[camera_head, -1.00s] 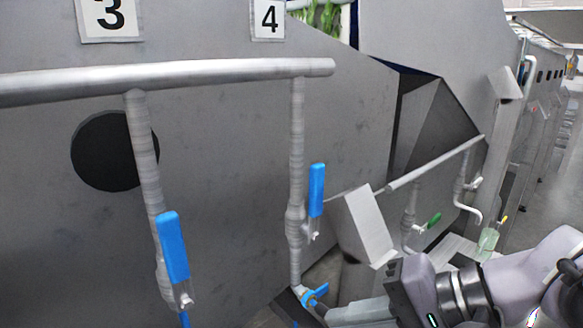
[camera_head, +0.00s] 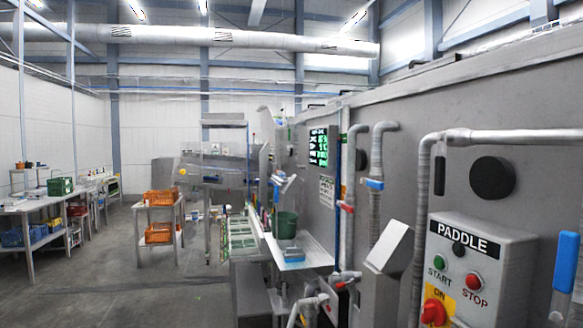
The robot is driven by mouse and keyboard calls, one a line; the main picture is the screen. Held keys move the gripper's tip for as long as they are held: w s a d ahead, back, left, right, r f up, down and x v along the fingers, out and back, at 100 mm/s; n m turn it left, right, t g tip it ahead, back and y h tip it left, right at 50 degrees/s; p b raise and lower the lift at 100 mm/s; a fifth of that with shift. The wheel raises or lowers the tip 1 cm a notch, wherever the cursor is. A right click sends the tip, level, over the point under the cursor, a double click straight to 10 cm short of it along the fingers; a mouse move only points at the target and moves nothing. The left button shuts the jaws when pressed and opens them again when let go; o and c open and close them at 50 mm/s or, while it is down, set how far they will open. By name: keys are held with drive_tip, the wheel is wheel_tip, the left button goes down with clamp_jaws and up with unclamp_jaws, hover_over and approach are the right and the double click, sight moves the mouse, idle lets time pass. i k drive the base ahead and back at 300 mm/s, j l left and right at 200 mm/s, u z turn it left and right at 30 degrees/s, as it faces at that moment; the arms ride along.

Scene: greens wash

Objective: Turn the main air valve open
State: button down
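Several valves show along the grey machine wall, and none carries a label I can read as main air. A blue lever (camera_head: 567,262) hangs upright on a pipe at the right edge. A small blue handle (camera_head: 375,184) lies across a vertical pipe right of centre. A red handle (camera_head: 346,206) sits on a thinner pipe just left of it. Another valve with a red handle (camera_head: 345,283) is low at the centre. My gripper is not in view.
A PADDLE control box (camera_head: 484,250) with buttons and a red rotary switch (camera_head: 433,312) juts out at the right. A slanted grey box (camera_head: 389,248) stands left of it. A green bucket (camera_head: 286,225) and orange crates (camera_head: 158,233) stand farther back. Open floor (camera_head: 100,285) lies at left.

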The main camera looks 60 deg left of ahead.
sight(440, 159)
drive_tip(key=l+u, duration=0.1)
drive_tip(key=u, duration=1.55)
drive_tip(key=j, duration=0.05)
